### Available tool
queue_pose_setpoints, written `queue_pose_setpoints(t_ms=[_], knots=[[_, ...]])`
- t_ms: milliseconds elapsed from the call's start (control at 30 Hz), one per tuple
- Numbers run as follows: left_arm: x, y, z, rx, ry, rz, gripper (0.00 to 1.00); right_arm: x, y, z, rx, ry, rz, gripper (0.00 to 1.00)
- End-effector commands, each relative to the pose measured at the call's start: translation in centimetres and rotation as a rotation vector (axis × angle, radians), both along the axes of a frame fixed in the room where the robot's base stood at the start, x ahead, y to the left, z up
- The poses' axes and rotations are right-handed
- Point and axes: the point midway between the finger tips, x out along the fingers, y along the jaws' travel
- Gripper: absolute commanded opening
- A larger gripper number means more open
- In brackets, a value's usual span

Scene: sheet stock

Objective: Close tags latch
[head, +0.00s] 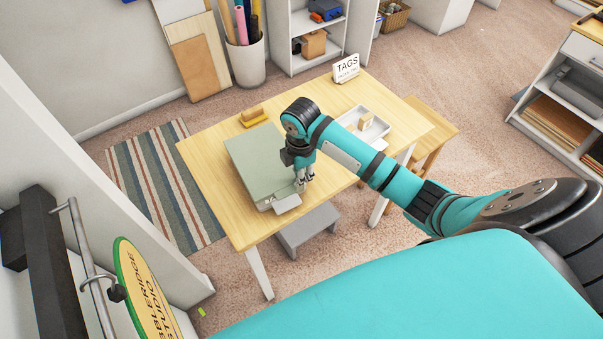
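A closed grey-green box (252,160) lies flat on the light wood table (222,205). At its front edge a small pale flap, which looks like the latch (287,204), sticks out towards me. My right gripper (301,183) points down at the box's front right corner, close beside the flap. Its fingers are small and partly hidden, so I cannot tell whether they touch the flap or are open. A white sign reading "TAGS" (346,68) stands at the table's back edge. My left gripper is not in view.
A grey step stool (308,228) is under the table's front edge, and a wooden stool (432,118) stands at the right.

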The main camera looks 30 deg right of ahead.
Motion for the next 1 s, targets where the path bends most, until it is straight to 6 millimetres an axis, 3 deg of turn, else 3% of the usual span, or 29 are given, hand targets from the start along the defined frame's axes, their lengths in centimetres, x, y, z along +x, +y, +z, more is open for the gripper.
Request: queue_pose_setpoints(t_ms=[33, 167, 533, 1000], knots=[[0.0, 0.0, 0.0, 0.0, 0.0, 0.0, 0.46, -0.2, 0.2, -0.3, 0.003, 0.006, 0.002, 0.11], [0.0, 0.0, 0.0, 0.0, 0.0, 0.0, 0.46, -0.2, 0.1, -0.2, 0.002, 0.004, 0.001, 0.28], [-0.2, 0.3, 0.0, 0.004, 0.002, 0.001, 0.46, 0.0, 0.1, 0.8, 0.002, -0.003, 0.0, 0.28], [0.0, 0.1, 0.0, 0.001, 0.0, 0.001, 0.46, -0.1, 0.1, 9.8, 0.0, -0.003, 0.002, 0.28]])
